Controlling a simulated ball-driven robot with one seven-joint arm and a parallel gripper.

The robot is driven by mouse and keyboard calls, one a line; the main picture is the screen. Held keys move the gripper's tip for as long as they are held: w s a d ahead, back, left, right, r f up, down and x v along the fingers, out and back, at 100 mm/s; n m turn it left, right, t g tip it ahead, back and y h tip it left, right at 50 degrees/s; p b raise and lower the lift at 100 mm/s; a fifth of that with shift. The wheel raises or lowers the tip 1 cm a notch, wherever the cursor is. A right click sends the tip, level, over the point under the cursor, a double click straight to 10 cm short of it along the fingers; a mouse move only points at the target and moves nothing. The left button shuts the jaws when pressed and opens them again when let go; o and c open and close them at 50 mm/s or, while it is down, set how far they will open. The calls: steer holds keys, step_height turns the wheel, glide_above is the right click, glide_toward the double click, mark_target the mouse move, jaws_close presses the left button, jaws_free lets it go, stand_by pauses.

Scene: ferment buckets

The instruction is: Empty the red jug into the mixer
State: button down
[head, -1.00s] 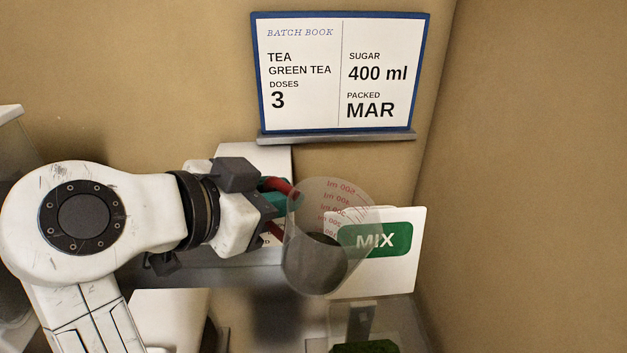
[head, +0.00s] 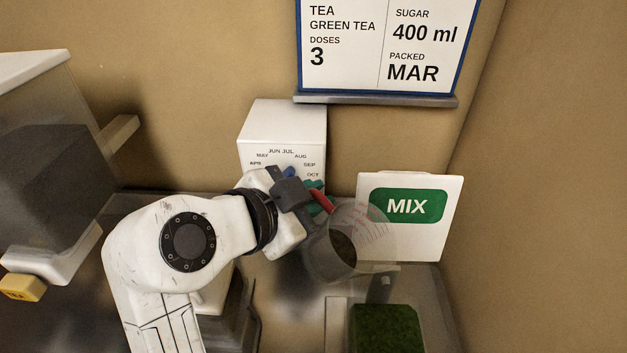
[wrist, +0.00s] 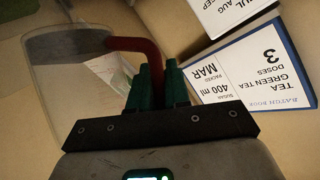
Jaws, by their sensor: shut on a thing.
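My gripper (head: 314,196) is shut on the red handle (head: 322,202) of a clear jug (head: 375,238) with red volume marks. The jug is held in the air, tilted, with dark contents (head: 342,247) in its lower part. In the wrist view the green fingers (wrist: 157,88) meet at the red handle (wrist: 140,46), and the clear jug body (wrist: 70,75) is to the left. A white panel with a green MIX label (head: 407,206) stands behind and right of the jug. A grey-framed unit with a green top (head: 386,330) is below it; I cannot tell whether it belongs to the mixer.
A batch board (head: 380,45) hangs on the back wall above. A white box with month names (head: 282,130) is behind my gripper. A hopper-like dispenser (head: 45,170) with a yellow tab (head: 22,288) stands at the left. The right wall is close by.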

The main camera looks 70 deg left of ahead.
mark_target(363, 209)
steer(key=m+y+b, duration=0.1)
steer(key=d+f+m+g+y+b, duration=0.1)
steer(key=m, duration=0.1)
steer(key=shift+w+d+f+y, duration=0.1)
steer(key=shift+w+d+y, duration=0.15)
steer(key=shift+w+y, duration=0.15)
steer(key=shift+w+d+r+m+g+y+b, duration=0.15)
steer(key=shift+w+d+r+m+y+b, duration=0.15)
steer(key=shift+d+m+b, duration=0.2)
steer(key=shift+w+d+r+m+g+y+b, duration=0.15)
steer(key=shift+w+d+r+m+y+b, duration=0.2)
steer(key=shift+m+b, duration=0.25)
steer(key=d+m+b, duration=0.1)
steer(key=w+d+y+b, duration=0.1)
steer(key=d+m+b, duration=0.1)
steer(key=shift+w+r+m+y+b, duration=0.25)
steer(key=shift+r+m+y+b, duration=0.05)
steer(key=shift+r+y+b, duration=0.1)
steer(key=shift+w+d+r, duration=0.1)
steer(key=shift+d, duration=0.1)
steer(key=shift+r, duration=0.15)
